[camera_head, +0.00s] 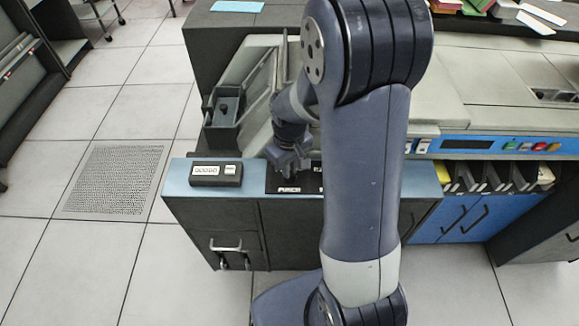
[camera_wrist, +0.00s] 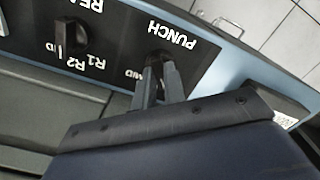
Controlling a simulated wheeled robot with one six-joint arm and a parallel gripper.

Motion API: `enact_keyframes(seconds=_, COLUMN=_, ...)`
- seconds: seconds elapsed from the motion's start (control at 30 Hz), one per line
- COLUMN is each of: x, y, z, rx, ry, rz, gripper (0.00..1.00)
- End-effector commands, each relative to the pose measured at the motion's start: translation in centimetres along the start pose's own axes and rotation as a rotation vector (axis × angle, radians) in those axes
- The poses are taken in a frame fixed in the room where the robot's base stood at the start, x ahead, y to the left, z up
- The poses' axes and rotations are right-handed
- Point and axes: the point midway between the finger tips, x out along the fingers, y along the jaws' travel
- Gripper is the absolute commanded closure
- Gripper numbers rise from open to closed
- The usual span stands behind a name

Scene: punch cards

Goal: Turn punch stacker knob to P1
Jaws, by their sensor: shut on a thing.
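The punch stacker knob (camera_wrist: 157,57) is a small dark knob on a black panel (camera_wrist: 112,42), beside the white word PUNCH, which appears upside down in the wrist view. My gripper (camera_wrist: 158,74) is shut on this knob, and its fingers hide most of it. The pointer and the P1 mark cannot be made out. In the head view my gripper (camera_head: 288,162) reaches down to the panel (camera_head: 284,184) on the machine's front ledge, and the knob is hidden there.
A second knob (camera_wrist: 68,36) sits on the same panel near READ, R1 and R2. A counter box (camera_head: 215,173) stands left of the panel. A dark tray-like part (camera_head: 222,112) rises behind it.

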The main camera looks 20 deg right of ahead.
Motion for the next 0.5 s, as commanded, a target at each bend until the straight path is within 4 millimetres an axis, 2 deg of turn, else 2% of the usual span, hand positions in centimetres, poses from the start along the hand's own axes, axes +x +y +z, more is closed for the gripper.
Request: enact_keyframes(seconds=0.5, x=-0.06, y=0.01, z=-0.03, rx=-0.103, ry=0.001, rz=0.0, gripper=1.0)
